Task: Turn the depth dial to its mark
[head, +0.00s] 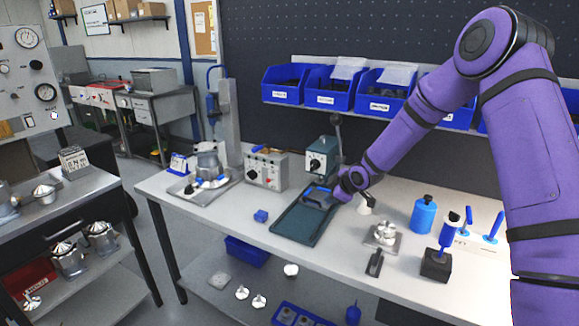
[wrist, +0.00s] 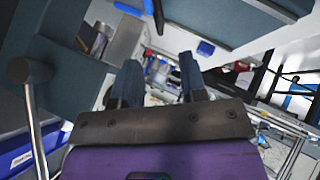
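The depth dial (head: 314,165) is a small black and white knob on the front of the green drill-press-like machine (head: 326,150) in the head view. My gripper (head: 316,196) is below and in front of the dial, low over the machine's dark green base plate (head: 290,226), and looks apart from the dial. In the wrist view my gripper (wrist: 160,80) has its two fingers spread with nothing between them. Blue-grey machine parts (wrist: 240,15) surround it there. I cannot make out the dial or its mark in the wrist view.
A grey control box (head: 266,170) stands left of the machine. A lever (head: 336,128) rises on its right side. Blue bins (head: 333,90) hang behind. A blue bottle (head: 424,214) and a metal part (head: 385,234) stand to the right. A blue block (head: 261,216) lies left of the base plate.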

